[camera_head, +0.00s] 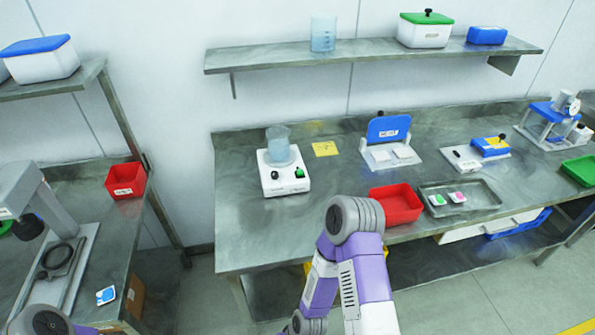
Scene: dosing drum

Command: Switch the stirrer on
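The stirrer (284,183) is a white box near the left end of the middle bench. A clear beaker (278,140) with bluish contents stands on its round top plate. On its front are a dark knob (275,175) and a small green control (299,173); whether it is on cannot be told. Neither gripper is visible. A purple and grey link of my arm rises in the lower middle, in front of the bench and apart from the stirrer. A small part of my other arm shows at the bottom left.
A yellow note (325,149) lies right of the stirrer. Further right are a blue-lidded device (388,130), a red bin (396,205) and a metal tray (478,201). A shelf (370,52) hangs above. The bench surface left of the stirrer is clear.

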